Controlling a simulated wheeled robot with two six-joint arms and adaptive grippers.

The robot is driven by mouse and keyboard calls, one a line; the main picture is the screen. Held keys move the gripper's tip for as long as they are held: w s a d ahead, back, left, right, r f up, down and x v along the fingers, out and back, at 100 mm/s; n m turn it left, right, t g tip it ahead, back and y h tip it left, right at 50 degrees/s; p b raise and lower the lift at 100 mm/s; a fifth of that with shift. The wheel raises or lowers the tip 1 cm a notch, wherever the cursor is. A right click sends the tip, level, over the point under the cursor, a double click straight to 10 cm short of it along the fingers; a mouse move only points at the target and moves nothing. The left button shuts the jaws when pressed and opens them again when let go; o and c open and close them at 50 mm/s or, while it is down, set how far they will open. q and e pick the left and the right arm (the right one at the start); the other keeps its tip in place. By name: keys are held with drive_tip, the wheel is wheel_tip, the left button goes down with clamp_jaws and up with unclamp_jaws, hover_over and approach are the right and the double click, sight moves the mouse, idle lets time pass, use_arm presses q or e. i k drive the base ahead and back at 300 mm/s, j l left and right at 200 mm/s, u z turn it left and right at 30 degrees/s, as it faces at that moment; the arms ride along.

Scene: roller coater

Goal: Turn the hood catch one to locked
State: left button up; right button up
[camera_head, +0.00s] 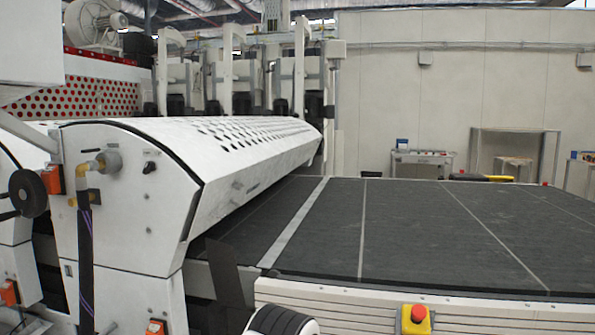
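The white hood (245,157) with rows of dark holes lies closed-looking over the roller coater, left of the middle. A small black knob or catch (149,167) sits on the hood's white end panel. Small grey fittings (238,185) show on the hood's sloping front face. I cannot tell which of these is hood catch one, nor whether it is locked. Neither of my grippers can be made out in this view.
A dark conveyor bed (420,225) runs right from the hood. A red button on a yellow box (416,318) is on its front edge. A yellow pipe elbow (84,170), a black hose (86,255) and a black handwheel (28,193) stand at left.

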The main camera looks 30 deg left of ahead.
sight(237, 186)
drive_tip(key=u, duration=1.3)
